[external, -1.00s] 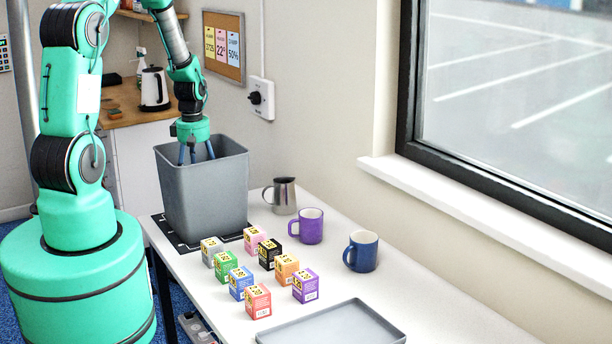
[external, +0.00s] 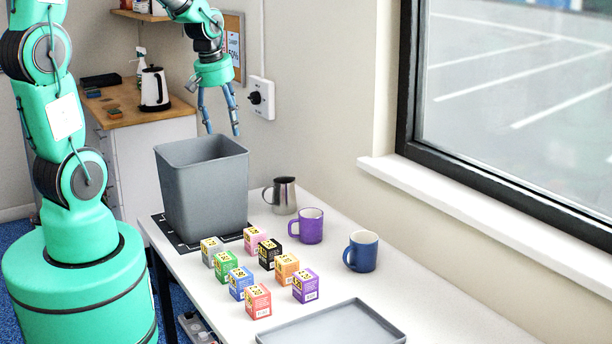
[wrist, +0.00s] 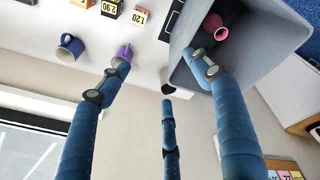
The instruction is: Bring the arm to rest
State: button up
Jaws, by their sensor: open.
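My gripper (external: 219,132) hangs above the grey bin (external: 200,205) and a little toward its right far side, fingers pointing down. Its blue fingers are spread and hold nothing. The bin stands on a black mat with white marks (external: 180,240) at the table's left end. The bin's inside bottom is hidden in the external view.
Several small coloured cartons (external: 257,301) stand on the white table (external: 440,310) in front of the bin. A metal jug (external: 284,196), a purple mug (external: 310,226) and a blue mug (external: 361,252) stand to the right. A grey tray (external: 335,325) lies at the front. A wall switch (external: 262,98) is behind.

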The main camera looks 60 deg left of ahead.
jog(key=s+d+r+m+t+b, duration=0.1)
jog(key=s+d+r+m+b, duration=0.2)
jog(key=s+d+m, duration=0.3)
jog(key=s+d+r+m+t+b, duration=0.2)
jog(key=s+d+r+m, duration=0.3)
jog(key=s+d, duration=0.5)
jog(key=d+m+b, duration=0.1)
jog(key=d, duration=0.2)
jog(key=shift+d+m+h+b, duration=0.35)
jog(key=shift+d+m+h, duration=0.05)
jog(key=shift+s, duration=0.1)
